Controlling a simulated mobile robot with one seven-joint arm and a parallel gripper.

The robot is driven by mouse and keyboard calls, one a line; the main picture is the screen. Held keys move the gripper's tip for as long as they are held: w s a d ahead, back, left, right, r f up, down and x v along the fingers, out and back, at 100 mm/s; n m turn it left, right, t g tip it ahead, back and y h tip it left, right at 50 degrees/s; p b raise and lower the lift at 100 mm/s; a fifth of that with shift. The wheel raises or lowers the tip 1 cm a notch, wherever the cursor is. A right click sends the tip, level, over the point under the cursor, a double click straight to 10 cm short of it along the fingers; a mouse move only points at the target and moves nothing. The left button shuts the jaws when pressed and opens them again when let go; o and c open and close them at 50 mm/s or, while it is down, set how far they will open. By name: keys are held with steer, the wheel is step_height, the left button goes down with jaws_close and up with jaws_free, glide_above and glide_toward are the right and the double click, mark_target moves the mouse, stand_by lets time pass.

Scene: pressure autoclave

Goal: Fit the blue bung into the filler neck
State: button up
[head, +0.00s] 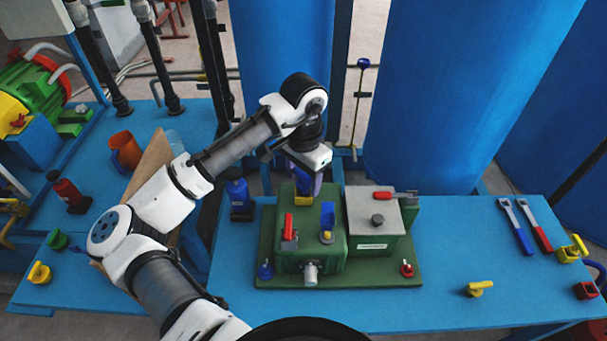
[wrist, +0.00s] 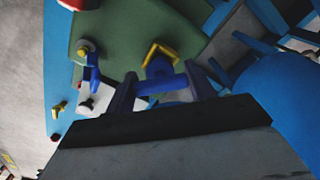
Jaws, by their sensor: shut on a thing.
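My gripper (wrist: 160,88) points down over the back of the green box (head: 312,258) and is shut on the blue bung (wrist: 160,85). In the wrist view the bung's bar lies between the two fingers, and its round blue end is right at the yellow square filler neck (wrist: 160,50). The neck also shows under my gripper in the head view (head: 303,200). The bung's end overlaps the neck in the picture; I cannot tell whether it is in the neck or just above it.
A red lever (head: 289,228) and a blue lever (head: 327,215) stand on the green box close to my gripper. A grey-topped box (head: 373,220) with a red handle (head: 395,195) is at its right. A blue bottle (head: 238,193) stands left.

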mark_target(304, 175)
steer(key=shift+f+b, duration=0.6)
steer(key=shift+f, duration=0.5)
steer(key=o, duration=1.1)
step_height(304, 175, up, 14)
steer(key=shift+b, duration=0.4)
steer(key=shift+f, duration=0.1)
